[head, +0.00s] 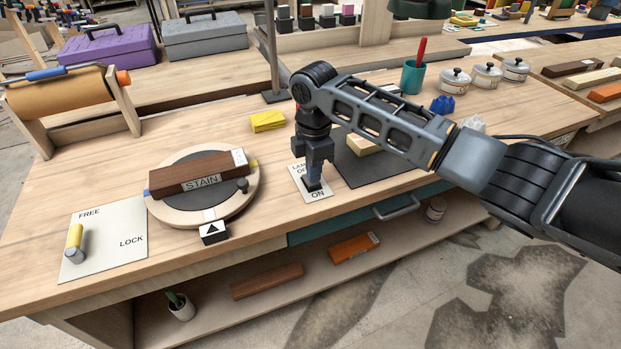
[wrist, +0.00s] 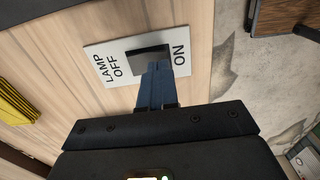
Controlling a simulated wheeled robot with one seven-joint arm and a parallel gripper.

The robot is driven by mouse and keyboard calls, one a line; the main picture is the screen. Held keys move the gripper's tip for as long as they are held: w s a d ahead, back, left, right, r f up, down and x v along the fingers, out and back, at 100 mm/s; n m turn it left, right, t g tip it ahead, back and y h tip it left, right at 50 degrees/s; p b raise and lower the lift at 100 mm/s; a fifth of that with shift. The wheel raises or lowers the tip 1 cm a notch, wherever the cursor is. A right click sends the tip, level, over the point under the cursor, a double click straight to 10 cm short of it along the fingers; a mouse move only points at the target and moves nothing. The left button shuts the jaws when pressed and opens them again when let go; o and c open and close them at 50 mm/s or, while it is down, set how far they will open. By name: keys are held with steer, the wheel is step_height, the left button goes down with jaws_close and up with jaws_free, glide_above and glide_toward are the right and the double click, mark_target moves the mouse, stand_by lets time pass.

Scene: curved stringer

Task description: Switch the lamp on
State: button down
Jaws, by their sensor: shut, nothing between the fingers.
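The lamp switch is a white plate (head: 322,196) on the bench top, marked LAMP OFF at its far end and ON at its near end. In the wrist view, the plate (wrist: 97,52) carries a dark rocker (wrist: 147,51) between the two words. My gripper (head: 313,187) points down over the plate, fingers together and empty. In the wrist view, my gripper's blue fingertips (wrist: 155,68) overlap the rocker's edge; I cannot tell whether they press it. A green lamp shade (head: 420,8) is cut off at the top; whether it is lit is unclear.
A round turntable (head: 165,213) bearing a brown STAIN block (head: 200,175) stands left of the switch. A dark mat (head: 365,175) lies to the right, a yellow pad (head: 267,121) behind. A drawer handle (head: 397,208) sticks out at the bench front. A FREE/LOCK plate (head: 110,232) lies far left.

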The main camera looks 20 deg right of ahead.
steer(key=shift+f+b, duration=0.3)
steer(key=shift+f, duration=0.4)
steer(key=shift+r, duration=0.15)
step_height(320, 180, up, 7)
steer(key=p, duration=0.6)
stand_by(0.5)
steer(key=shift+s, duration=0.15)
